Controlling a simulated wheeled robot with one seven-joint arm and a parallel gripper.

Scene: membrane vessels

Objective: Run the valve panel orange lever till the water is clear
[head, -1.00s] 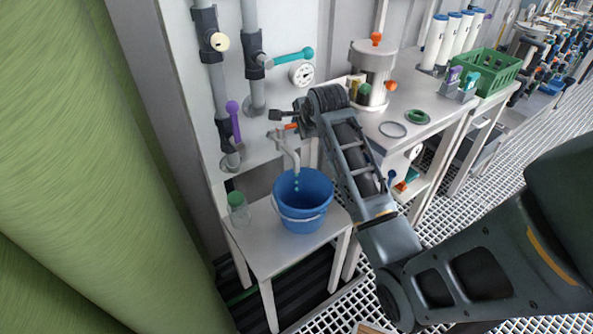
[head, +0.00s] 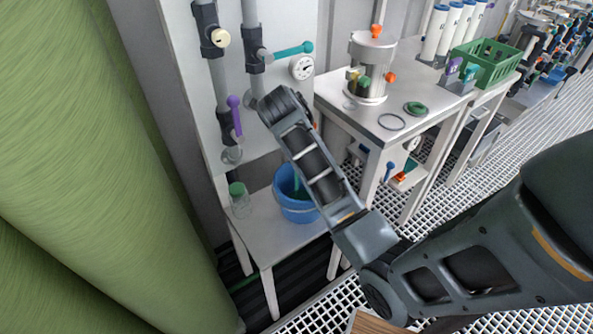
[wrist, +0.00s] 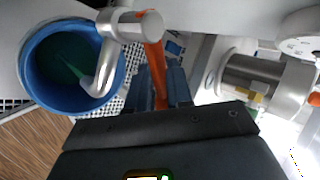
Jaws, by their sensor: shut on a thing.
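The orange lever (wrist: 155,70) sits on the grey outlet pipe and spout (wrist: 106,55) in the wrist view. My gripper (wrist: 161,90) is shut on the lever. A green stream (wrist: 75,70) leaves the spout and falls into the blue bucket (wrist: 30,75), where the liquid looks dark green. In the head view the blue bucket (head: 294,212) stands on the low white table, with a teal-green stream (head: 298,186) entering it. My arm hides the lever, the spout and my fingers there.
A green-lidded jar (head: 239,202) stands left of the bucket. A purple lever (head: 235,115), a teal lever (head: 293,50) and a gauge (head: 302,67) are on the panel. The metal workbench (head: 440,95) to the right carries a steel vessel (head: 371,62) and a green crate (head: 490,60).

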